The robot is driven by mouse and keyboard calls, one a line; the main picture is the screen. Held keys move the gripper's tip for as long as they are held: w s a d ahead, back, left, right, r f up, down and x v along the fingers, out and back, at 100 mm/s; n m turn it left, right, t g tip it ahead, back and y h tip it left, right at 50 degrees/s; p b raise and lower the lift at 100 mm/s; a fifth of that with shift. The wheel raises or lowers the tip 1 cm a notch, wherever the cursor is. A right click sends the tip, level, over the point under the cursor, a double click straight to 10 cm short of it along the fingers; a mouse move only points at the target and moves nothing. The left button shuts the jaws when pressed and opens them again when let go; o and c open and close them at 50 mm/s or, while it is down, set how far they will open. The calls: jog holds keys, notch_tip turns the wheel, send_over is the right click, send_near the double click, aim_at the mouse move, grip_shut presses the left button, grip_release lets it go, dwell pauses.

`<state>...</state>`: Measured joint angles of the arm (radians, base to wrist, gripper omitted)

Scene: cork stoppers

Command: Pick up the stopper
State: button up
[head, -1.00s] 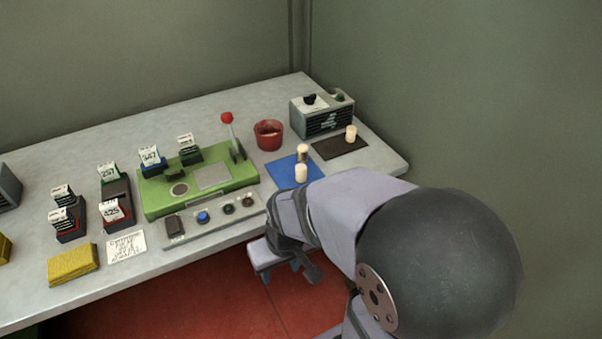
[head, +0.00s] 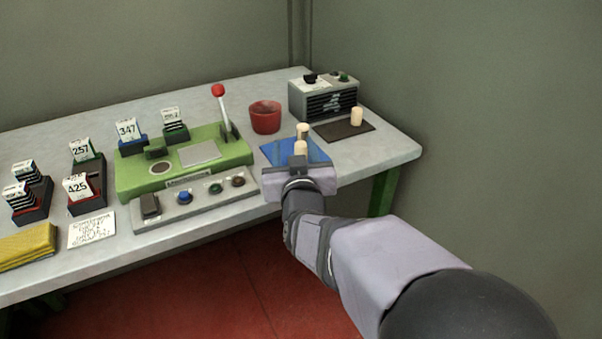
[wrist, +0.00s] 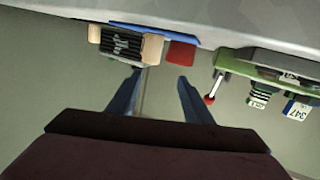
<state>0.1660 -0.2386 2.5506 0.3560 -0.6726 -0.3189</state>
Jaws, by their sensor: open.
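Two pale cork stoppers stand on a blue mat (head: 270,153): one nearer (head: 300,148), one just behind it (head: 303,131). A third stopper (head: 357,116) stands on a dark mat to the right. My gripper (head: 299,165) is at the table's front edge, just before the blue mat, and covers the mat's front part. In the wrist view, which looks upside down, my gripper (wrist: 158,80) has its fingers apart with nothing between them. A tan stopper (wrist: 152,49) shows beyond the fingertips and another (wrist: 94,32) to the left.
A red cup (head: 265,117) stands behind the blue mat, and a grey box with knobs (head: 324,100) at the back right. A green machine with a red-knobbed lever (head: 220,92) stands to the left. A panel of buttons (head: 195,203) lies along the front edge.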

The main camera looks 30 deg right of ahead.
aim_at(301, 149)
jog(key=f+b, duration=0.1)
jog(key=d+f+m+h+b, duration=0.1)
jog(key=b, duration=0.1)
jog(key=shift+s+d+f+t, duration=0.1)
jog(key=shift+s+f+t, duration=0.1)
jog(key=shift+f+t, duration=0.1)
jog(key=shift+s+d+b, duration=0.1)
jog(key=shift+d+b, duration=0.1)
jog(key=shift+b, duration=0.35)
jog(key=shift+p, duration=0.35)
jog(key=shift+w+d+r+h+p, duration=0.15)
jog(key=shift+w+d+h+p, duration=0.2)
jog(key=shift+p, duration=0.2)
jog(key=shift+w+d+p, duration=0.15)
jog(key=shift+w+p, duration=0.5)
jog(key=shift+p, duration=0.4)
jog(key=shift+f+x, duration=0.2)
jog(key=shift+x, duration=1.15)
jog(key=c, duration=1.1)
